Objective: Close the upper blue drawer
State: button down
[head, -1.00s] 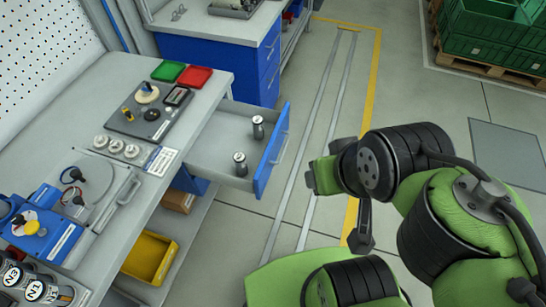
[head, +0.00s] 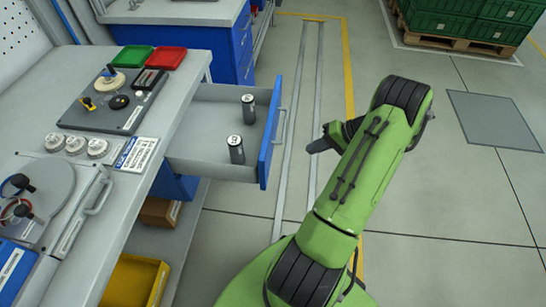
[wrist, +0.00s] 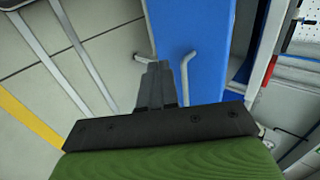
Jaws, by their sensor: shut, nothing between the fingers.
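The upper blue drawer (head: 269,140) stands pulled out to the right from under the workbench. Its grey tray holds two small dark cylinders with pale tops, one farther back (head: 248,108) and one nearer (head: 236,149). A metal handle (head: 283,125) is on its blue front. My gripper (head: 314,147) is shut and empty, in front of the drawer on its right, pointing towards it with a gap in the head view. In the wrist view my gripper (wrist: 157,82) shows beside the bar handle (wrist: 187,75) and over the blue front (wrist: 196,25); I cannot tell whether they touch.
The grey workbench (head: 180,90) carries a tool board, red and green trays and several white round parts. A yellow bin (head: 135,282) sits on the shelf below. Open floor (head: 440,200) lies to the right; green crates (head: 495,35) stand on a pallet behind.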

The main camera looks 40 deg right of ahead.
jog(key=w+a+r+b+x, duration=0.1)
jog(key=r+b+x, duration=0.1)
jog(key=x, duration=1)
jog(key=shift+w+a+b, duration=0.2)
jog(key=shift+w+b, duration=0.1)
jog(key=shift+b, duration=0.55)
